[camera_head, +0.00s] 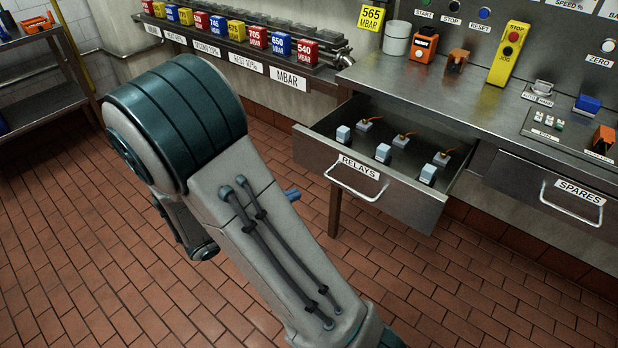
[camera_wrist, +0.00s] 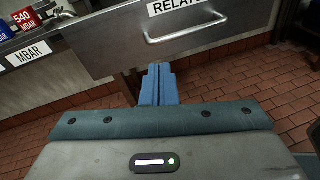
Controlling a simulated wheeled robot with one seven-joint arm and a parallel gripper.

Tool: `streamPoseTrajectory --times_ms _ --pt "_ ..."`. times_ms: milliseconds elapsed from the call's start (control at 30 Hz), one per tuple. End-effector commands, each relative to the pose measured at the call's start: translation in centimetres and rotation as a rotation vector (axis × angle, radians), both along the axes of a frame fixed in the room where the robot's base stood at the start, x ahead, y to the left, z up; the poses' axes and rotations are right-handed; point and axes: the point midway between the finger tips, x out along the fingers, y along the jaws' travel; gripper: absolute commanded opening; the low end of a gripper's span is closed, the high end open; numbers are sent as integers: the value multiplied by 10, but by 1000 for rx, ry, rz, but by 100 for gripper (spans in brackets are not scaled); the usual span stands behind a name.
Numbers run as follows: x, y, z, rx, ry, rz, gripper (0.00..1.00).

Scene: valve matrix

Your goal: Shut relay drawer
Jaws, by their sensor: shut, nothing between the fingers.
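The relay drawer (camera_head: 410,198) under the steel bench is pulled out. Its front carries a RELAYS label and a curved metal handle (camera_head: 355,190). Inside stand several small relays with pale blue-white and orange parts. In the wrist view the drawer front (camera_wrist: 110,48) and handle (camera_wrist: 190,33) fill the top. My gripper (camera_wrist: 159,72) has blue fingers, closed together and empty, pointing toward the drawer front's lower edge, left of the handle's middle. In the head view its blue tip (camera_head: 293,194) shows beside my arm, left of the drawer. Contact with the drawer cannot be told.
The SPARES drawer (camera_head: 520,185) to the right is shut. The bench top (camera_head: 420,85) holds a yellow jog pendant (camera_head: 508,53) and orange devices. A shelf of coloured numbered blocks (camera_head: 250,50) runs along the wall. The brick floor (camera_head: 60,240) is clear.

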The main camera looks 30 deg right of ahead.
Motion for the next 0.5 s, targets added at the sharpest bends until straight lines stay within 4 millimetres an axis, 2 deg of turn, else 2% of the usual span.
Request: streamPoseTrajectory --times_ms 33,133,267,367,500 --pt "9 7 -14 -56 31 59 0" --pt "24 17 -23 -134 65 143 0" --pt "33 24 -27 -184 85 197 0" --pt "37 20 -27 -193 88 206 0" --pt "44 -1 -27 -192 88 203 0"
